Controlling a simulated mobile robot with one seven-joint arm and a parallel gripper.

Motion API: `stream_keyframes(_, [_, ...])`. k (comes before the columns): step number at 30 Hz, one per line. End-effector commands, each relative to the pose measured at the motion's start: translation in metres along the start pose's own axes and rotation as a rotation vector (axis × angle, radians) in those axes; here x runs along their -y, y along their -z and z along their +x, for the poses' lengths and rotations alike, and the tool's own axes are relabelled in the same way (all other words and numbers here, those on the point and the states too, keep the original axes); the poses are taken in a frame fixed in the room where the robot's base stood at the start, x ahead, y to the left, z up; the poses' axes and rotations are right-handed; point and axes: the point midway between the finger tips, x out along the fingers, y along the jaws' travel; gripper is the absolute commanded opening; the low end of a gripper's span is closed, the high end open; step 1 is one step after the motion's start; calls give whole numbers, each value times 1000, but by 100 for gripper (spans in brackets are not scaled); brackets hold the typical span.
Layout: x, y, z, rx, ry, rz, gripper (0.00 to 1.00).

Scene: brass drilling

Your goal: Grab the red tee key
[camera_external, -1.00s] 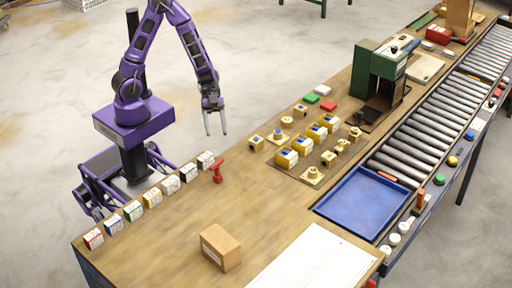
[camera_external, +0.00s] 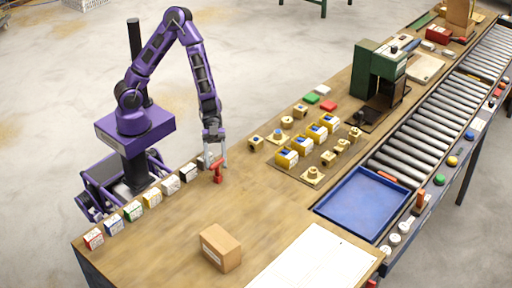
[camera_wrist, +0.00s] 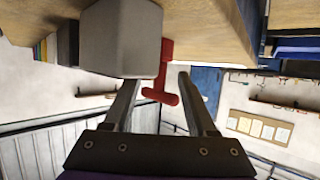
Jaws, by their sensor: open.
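The red tee key (camera_external: 217,171) stands upright on the near-left edge area of the wooden bench, at the end of the row of small labelled boxes. My gripper (camera_external: 214,160) is open and low over the bench beside the key, partly overlapping it in the external view. In the wrist view the red tee key (camera_wrist: 161,85) shows between and just beyond the two fingers of my gripper (camera_wrist: 157,82). I cannot tell whether either finger touches it. A pale grey box face (camera_wrist: 122,38) hides part of the wrist view next to the key.
A row of labelled boxes (camera_external: 152,197) runs along the bench edge, its last box close to my gripper. A cardboard box (camera_external: 221,248) stands toward the front. Brass parts and yellow bins (camera_external: 302,144) sit to the right. The wooden bench (camera_external: 190,222) is clear in the middle.

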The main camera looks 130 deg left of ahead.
Motion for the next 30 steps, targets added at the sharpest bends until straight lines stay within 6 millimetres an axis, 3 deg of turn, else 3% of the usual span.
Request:
stream_keyframes(9, [0,-2,44,-1,-1,0,57])
stream_keyframes(17, [1,0,46,0,1,-1,57])
stream_keyframes(27, [1,-1,45,2,1,-1,0])
stream_keyframes(30, [1,-2,45,3,1,-2,0])
